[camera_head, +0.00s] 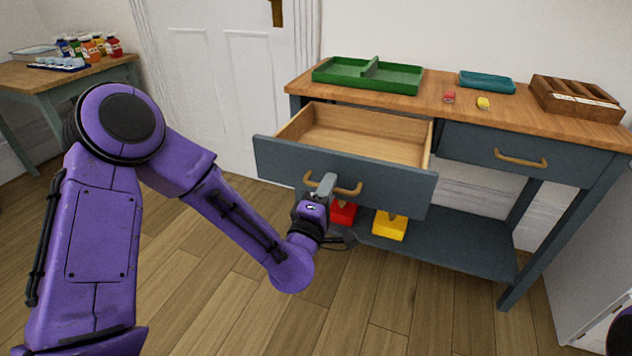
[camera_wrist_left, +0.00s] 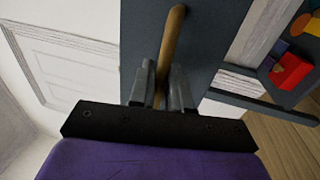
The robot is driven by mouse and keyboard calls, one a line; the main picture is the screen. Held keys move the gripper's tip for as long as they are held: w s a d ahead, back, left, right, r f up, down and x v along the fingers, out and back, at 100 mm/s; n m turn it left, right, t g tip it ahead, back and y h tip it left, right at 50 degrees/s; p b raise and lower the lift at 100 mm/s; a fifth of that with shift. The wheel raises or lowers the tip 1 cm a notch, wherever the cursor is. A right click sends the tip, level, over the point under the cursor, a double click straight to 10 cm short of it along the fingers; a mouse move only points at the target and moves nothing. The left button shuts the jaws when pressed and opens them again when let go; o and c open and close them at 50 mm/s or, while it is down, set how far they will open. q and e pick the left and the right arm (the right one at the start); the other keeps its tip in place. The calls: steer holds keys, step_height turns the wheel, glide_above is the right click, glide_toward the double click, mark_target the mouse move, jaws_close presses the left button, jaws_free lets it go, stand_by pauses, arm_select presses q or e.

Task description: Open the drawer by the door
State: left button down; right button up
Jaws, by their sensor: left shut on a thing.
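The drawer (camera_head: 345,171) by the white door (camera_head: 225,75) is pulled well out of the blue-grey console table. Its wooden inside (camera_head: 365,135) looks empty. My left gripper (camera_head: 324,188) is at the drawer front, shut on its curved brass-coloured handle (camera_head: 350,190). In the left wrist view the handle (camera_wrist_left: 171,45) runs between the two grey fingers (camera_wrist_left: 161,90). The drawer's grey front (camera_wrist_left: 210,35) fills the middle of that view. My right gripper is not in view.
A second drawer (camera_head: 520,158) at the right is shut. The wooden top holds a green tray (camera_head: 368,74), a teal tray (camera_head: 487,82), a wooden organiser (camera_head: 575,98) and small red and yellow items. Red and yellow objects (camera_head: 390,224) sit on the lower shelf. A side table (camera_head: 70,75) with bottles stands left.

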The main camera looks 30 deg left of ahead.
arm_select(q)
steer(key=shift+s+f, duration=0.15)
steer(key=shift+f, duration=0.05)
steer(key=c, duration=1.3)
jaws_free()
steer(key=p+v, duration=0.3)
steer(key=v, duration=0.7)
steer(key=shift+s+r+p, duration=0.1)
steer(key=shift+s+p, duration=0.3)
